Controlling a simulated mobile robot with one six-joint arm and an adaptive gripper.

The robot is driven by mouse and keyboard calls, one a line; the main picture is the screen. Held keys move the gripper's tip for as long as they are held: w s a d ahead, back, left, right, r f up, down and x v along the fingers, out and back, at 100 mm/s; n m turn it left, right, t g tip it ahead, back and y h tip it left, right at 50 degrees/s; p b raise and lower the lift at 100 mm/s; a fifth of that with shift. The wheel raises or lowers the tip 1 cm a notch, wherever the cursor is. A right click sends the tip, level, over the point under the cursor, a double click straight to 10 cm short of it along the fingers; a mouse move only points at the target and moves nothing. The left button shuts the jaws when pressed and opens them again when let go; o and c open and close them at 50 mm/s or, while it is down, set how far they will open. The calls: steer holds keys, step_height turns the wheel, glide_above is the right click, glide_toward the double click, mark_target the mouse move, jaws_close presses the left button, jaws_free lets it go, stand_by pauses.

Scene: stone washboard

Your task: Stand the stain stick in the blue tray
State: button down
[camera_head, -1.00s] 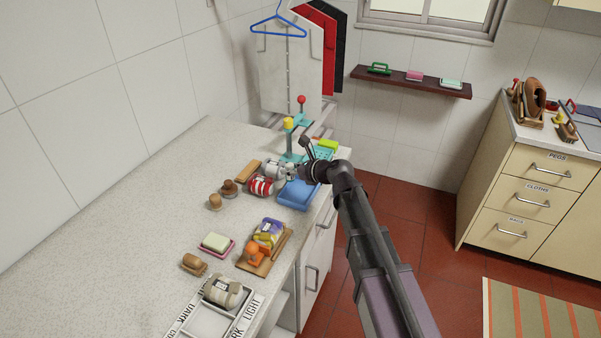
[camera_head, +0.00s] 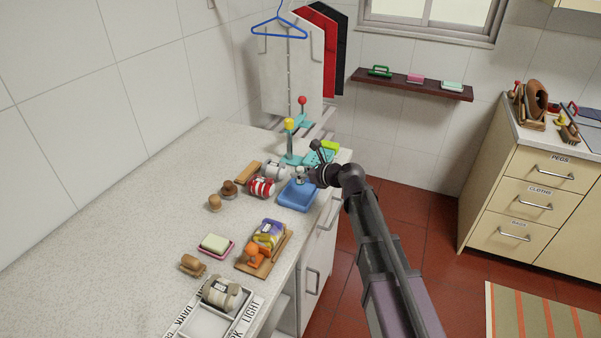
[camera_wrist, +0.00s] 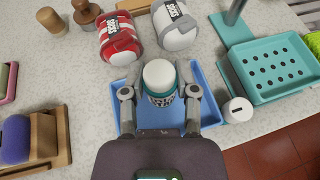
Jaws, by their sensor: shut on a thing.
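The stain stick (camera_wrist: 159,76) shows in the wrist view as an upright white domed cap with a teal band and a dark-patterned section below. My gripper (camera_wrist: 160,93) has a finger on each side of it and is shut on it. The blue tray (camera_wrist: 209,104) lies below and around the stick in this view. In the head view, my gripper (camera_head: 304,179) is at the blue tray (camera_head: 298,198), near its far side. The stick's lower end is hidden, so I cannot tell whether it touches the tray floor.
Red-striped (camera_wrist: 119,39) and white (camera_wrist: 175,27) sock rolls lie just beyond the tray. A teal perforated tray (camera_wrist: 272,70) and a small white cylinder (camera_wrist: 237,109) are to its right. Wooden-handled items (camera_head: 215,201) stand left; the counter's left side is clear.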

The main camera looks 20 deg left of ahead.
mark_target(300, 184)
steer(key=shift+f+b, duration=2.2)
steer(key=shift+f, duration=0.25)
steer(key=shift+c, duration=1.5)
jaws_free()
steer(key=shift+r, duration=0.15)
